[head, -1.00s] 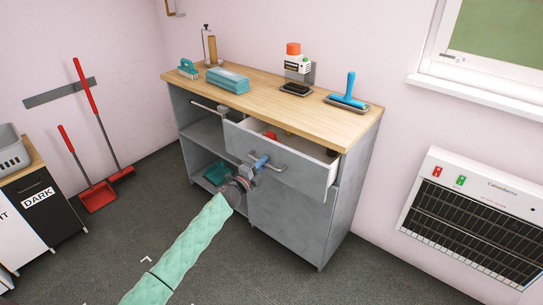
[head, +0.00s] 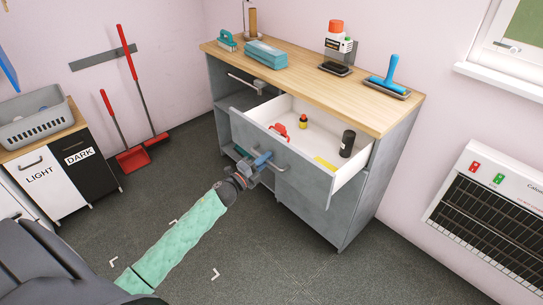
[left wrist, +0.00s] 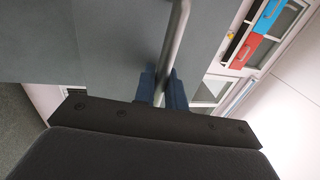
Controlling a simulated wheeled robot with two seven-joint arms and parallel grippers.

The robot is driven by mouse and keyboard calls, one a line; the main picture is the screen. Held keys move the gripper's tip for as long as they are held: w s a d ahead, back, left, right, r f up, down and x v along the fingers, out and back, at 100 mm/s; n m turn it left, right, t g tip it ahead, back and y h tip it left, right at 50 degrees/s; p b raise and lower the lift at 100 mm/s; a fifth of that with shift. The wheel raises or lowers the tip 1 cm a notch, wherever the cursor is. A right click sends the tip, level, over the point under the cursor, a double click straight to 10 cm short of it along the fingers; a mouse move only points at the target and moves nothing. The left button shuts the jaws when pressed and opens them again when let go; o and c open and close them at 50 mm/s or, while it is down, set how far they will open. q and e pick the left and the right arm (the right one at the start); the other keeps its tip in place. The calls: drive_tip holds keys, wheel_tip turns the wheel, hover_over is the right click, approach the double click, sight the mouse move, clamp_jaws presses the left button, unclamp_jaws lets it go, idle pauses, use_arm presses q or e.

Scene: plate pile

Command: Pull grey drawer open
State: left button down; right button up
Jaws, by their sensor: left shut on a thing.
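The grey drawer (head: 300,163) is pulled well out of the grey cabinet under a wooden top. Its white inside shows a red item (head: 279,130), a small red and yellow bottle (head: 303,122), a black cylinder (head: 347,143) and something yellow (head: 325,163). My left gripper (head: 262,160) is shut on the bar handle (head: 279,167) on the drawer front. In the left wrist view the blue fingertips (left wrist: 163,88) sit on either side of the metal bar (left wrist: 176,42). My right gripper is not in view.
Labelled bins (head: 85,160) with a grey basket (head: 35,120) stand left. A wall heater (head: 490,215) is at the right. Floor before the cabinet is open.

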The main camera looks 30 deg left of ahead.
use_arm(q)
drive_tip(key=shift+s+a, duration=0.1)
drive_tip(key=shift+s, duration=0.2)
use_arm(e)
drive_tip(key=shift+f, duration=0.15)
use_arm(q)
drive_tip(key=c, duration=1.8)
unclamp_jaws()
drive_tip(key=shift+s+f, duration=0.1)
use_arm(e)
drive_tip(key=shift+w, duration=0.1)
